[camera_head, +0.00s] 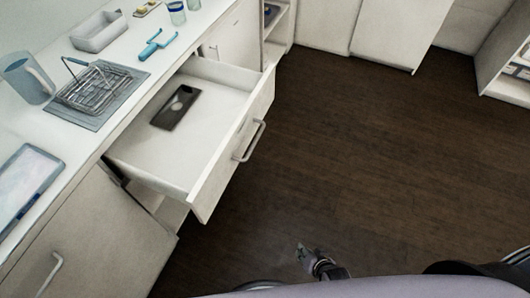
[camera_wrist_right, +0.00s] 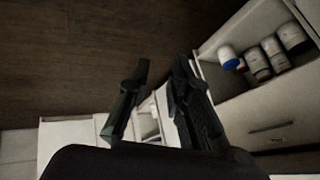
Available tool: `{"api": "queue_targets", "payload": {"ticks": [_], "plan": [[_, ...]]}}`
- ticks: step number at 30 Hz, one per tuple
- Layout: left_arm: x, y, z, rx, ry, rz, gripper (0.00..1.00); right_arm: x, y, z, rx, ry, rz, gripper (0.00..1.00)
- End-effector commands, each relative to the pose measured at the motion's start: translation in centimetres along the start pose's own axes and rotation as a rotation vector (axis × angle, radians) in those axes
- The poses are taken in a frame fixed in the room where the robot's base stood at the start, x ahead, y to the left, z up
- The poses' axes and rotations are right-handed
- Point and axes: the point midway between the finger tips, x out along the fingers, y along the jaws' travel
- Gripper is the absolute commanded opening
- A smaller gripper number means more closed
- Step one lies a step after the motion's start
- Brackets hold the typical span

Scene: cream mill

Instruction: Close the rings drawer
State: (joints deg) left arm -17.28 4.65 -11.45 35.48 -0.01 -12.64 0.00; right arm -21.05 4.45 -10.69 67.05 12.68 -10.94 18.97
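The drawer (camera_head: 205,152) is pulled well out from the white counter on the left in the head view. Its front (camera_head: 232,150) carries a metal bar handle (camera_head: 250,141). A dark flat rectangular object (camera_head: 175,107) lies inside; no rings can be made out. My right gripper (camera_head: 302,252) is low in the head view, over the floor, to the right of and nearer than the drawer, not touching it. In the right wrist view its two dark fingers (camera_wrist_right: 160,72) stand apart with nothing between them. My left gripper is not in view.
On the counter are a wire basket on a grey mat (camera_head: 88,120), a blue jug (camera_head: 24,80), a grey tray (camera_head: 99,32) and a tablet-like panel (camera_head: 25,184). A shelf with jars (camera_wrist_right: 268,58) shows in the wrist view. The dark floor (camera_head: 370,150) right of the drawer is clear.

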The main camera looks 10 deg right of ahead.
Motion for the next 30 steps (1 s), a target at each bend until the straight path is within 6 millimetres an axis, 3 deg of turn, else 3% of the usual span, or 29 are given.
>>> {"api": "queue_targets", "payload": {"ticks": [1, 5, 9, 12, 18, 21, 26, 30], "plan": [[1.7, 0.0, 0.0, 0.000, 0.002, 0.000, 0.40, 0.6, -1.7, -2.5, 0.076, 0.067, -0.050, 0.14], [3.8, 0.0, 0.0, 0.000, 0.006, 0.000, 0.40, -0.9, -6.4, -9.5, 0.287, 0.214, -0.198, 0.05], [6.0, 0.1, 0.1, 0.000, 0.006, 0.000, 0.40, -4.7, -10.8, -16.2, 0.500, 0.337, -0.385, 0.00], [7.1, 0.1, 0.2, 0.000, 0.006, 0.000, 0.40, -8.0, -13.2, -19.9, 0.622, 0.395, -0.513, 0.00], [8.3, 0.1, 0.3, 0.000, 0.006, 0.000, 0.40, -12.9, -15.8, -23.9, 0.762, 0.445, -0.680, 0.00], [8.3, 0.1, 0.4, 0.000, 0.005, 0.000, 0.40, -13.7, -16.2, -24.7, 0.783, 0.451, -0.707, 0.00], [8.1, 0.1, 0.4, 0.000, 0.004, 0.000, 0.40, -13.0, -17.0, -25.8, 0.786, 0.453, -0.713, 0.00], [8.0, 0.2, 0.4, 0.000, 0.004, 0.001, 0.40, -11.2, -18.0, -27.3, 0.785, 0.453, -0.713, 0.00]]}}
